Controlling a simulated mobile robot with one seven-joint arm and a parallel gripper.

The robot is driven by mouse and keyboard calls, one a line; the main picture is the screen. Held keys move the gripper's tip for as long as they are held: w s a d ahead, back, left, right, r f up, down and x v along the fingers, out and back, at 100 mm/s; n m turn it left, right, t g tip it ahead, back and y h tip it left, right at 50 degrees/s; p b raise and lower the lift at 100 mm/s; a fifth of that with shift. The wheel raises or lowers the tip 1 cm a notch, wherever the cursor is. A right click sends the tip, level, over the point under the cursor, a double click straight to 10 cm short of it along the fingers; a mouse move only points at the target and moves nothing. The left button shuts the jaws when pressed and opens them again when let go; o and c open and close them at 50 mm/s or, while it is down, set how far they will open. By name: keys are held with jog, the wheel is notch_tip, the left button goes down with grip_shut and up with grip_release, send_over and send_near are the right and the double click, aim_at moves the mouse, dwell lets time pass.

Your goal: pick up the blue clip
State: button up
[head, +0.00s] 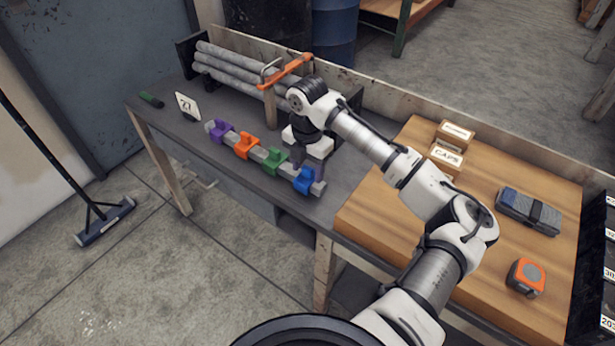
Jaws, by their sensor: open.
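The blue clip (303,180) sits at the near right end of a grey bar (259,153) on the dark bench. Green (273,160), orange (246,145) and purple (220,132) clips sit along the same bar to its left. My gripper (313,167) points down at the blue clip, its fingers open. The fingers overlap the bar's right end in the picture, just above and behind the clip. I cannot tell whether they touch the clip. Part of the bar's end is hidden by the fingers.
Grey pipes (245,68) lie in a rack at the back, with an orange-handled tool (285,72) near my arm. The wooden top (455,225) holds boxes (446,158) and an orange tape measure (525,277).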

jog(key=shift+f, duration=0.2)
jog(key=c, duration=1.1)
